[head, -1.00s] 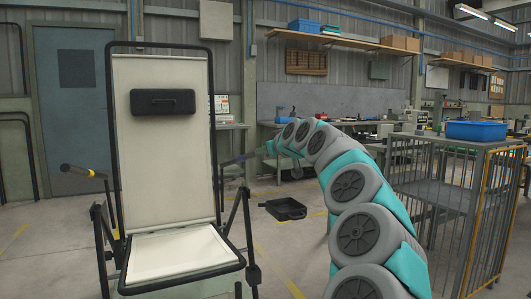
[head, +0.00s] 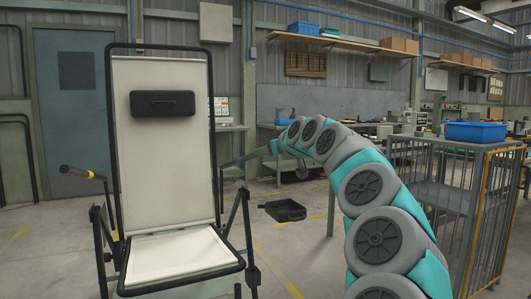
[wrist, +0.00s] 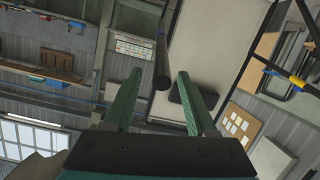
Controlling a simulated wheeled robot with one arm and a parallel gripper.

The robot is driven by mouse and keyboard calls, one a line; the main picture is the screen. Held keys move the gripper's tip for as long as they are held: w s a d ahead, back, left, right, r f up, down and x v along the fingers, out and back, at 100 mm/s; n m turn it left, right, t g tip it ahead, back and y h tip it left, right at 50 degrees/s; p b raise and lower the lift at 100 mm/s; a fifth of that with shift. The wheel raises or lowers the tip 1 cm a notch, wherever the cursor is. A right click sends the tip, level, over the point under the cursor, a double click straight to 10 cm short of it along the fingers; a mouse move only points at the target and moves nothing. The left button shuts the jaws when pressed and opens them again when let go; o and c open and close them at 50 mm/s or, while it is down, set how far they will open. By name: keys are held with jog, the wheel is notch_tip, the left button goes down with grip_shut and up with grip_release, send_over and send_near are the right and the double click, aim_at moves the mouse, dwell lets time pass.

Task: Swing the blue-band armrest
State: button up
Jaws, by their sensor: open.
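The lounger (head: 165,80) stands upright at the left, with a cream back and seat in a black tube frame. The blue-band armrest (head: 233,162) sticks out from its right side toward my gripper (head: 271,149), which is small and partly unclear there. In the wrist view, my gripper (wrist: 160,74) is open, with two green fingers. A dark round bar, apparently this armrest (wrist: 162,62), has its end between the fingertips, with gaps on both sides. The other armrest (head: 75,171), with a yellow band, is at the left.
A black headrest pad (head: 163,103) is on the lounger's back. A wire cage cart (head: 480,200) with a blue bin (head: 475,131) stands right of my arm. Floor between lounger and arm is mostly clear.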

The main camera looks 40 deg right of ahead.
jog(key=v, duration=0.5)
jog(key=shift+s+b, duration=0.25)
jog(key=shift+b, duration=0.05)
jog(key=shift+a, duration=0.15)
